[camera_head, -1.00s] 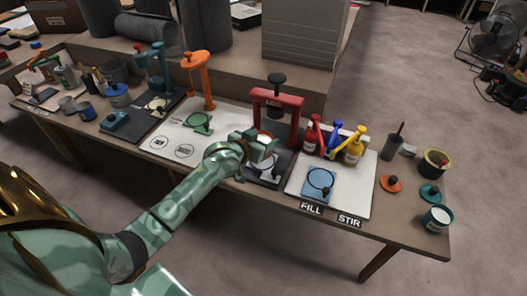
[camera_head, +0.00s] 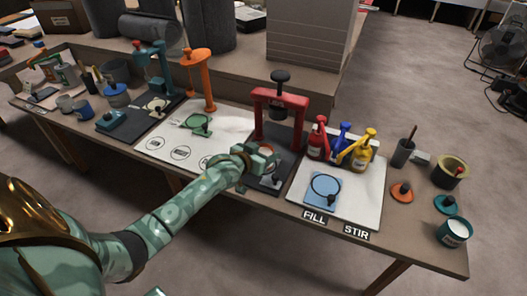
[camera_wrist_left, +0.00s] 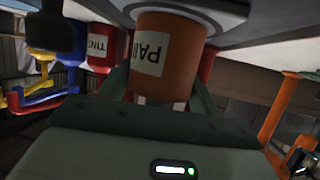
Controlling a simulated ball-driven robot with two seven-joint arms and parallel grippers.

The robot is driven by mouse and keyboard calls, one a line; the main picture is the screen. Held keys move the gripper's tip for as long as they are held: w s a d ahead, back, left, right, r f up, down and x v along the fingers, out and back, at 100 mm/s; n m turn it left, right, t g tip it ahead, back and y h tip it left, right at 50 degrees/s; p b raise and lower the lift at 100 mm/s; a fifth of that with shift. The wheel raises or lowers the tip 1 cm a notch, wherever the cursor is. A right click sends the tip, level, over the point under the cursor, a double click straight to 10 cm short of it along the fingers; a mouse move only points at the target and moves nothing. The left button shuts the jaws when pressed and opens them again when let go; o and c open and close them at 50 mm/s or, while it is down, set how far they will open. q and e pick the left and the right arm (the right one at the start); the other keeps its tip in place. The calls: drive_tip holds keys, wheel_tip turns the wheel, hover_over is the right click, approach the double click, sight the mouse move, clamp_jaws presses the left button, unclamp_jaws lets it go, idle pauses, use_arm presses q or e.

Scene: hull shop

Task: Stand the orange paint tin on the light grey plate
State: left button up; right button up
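The orange paint tin (camera_wrist_left: 168,58) fills the upper middle of the left wrist view, with a white label. That view is upside down. My left gripper (camera_wrist_left: 160,92) has one finger on each side of the tin and looks shut on it. The tin's base is at the round light grey plate (camera_wrist_left: 228,10); I cannot tell whether it rests on it or is just above. In the head view my left gripper (camera_head: 262,160) is at the front of the red press (camera_head: 280,103), largely hiding tin and plate.
Red, blue and yellow bottles (camera_head: 343,146) stand right of the press on a white board (camera_head: 362,208) with a blue pad (camera_head: 322,188). A teal tin (camera_head: 454,232) is near the bench's right end. An orange stand (camera_head: 198,75) rises at the left.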

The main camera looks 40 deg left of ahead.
use_arm(q)
drive_tip(key=shift+o, duration=1.4)
drive_tip(key=shift+s+r, duration=0.1)
drive_tip(key=shift+r, duration=0.15)
drive_tip(key=p+v, duration=0.6)
drive_tip(key=v, duration=0.5)
drive_tip(key=shift+s, duration=0.4)
use_arm(e)
drive_tip(key=w+r, duration=0.3)
drive_tip(key=r, duration=0.2)
drive_tip(key=shift+r+t, duration=0.25)
drive_tip(key=shift+t, duration=0.15)
use_arm(q)
drive_tip(key=shift+d, duration=0.2)
